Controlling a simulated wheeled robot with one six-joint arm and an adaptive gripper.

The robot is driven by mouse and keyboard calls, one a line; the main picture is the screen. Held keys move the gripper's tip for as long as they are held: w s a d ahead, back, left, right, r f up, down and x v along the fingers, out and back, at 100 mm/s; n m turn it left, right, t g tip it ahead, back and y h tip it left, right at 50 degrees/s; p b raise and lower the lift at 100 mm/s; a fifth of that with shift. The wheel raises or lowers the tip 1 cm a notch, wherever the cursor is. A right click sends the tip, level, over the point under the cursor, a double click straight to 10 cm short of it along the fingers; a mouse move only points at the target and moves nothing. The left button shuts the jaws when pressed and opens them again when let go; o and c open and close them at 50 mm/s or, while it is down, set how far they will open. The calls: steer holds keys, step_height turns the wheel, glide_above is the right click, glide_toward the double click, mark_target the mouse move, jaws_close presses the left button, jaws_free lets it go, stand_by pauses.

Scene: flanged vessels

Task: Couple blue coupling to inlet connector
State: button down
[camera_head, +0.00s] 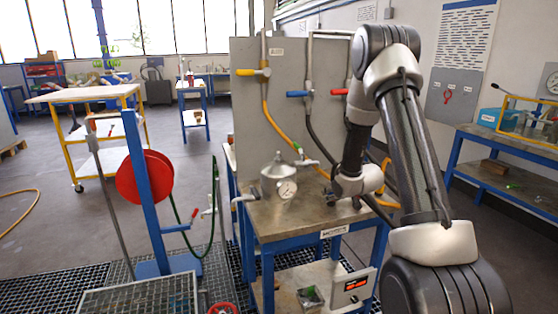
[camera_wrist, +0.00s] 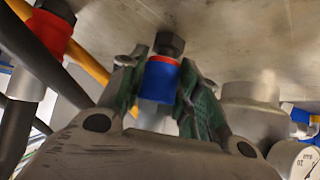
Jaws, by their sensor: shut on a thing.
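My gripper (camera_wrist: 158,85) is shut on the blue coupling (camera_wrist: 161,76), which has a red band and a black hex end. Its green-padded fingers sit on both sides of the coupling.
A grey panel (camera_head: 260,125) behind the bench (camera_head: 285,222) carries yellow, blue (camera_head: 298,94) and red valve handles with hanging hoses. A red coupling (camera_wrist: 52,30) on a hose is left in the wrist view. A pressure gauge (camera_head: 287,190) sits on the vessel. A red reel (camera_head: 146,177) stands left.

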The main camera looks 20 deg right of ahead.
steer(key=shift+r, duration=2.05)
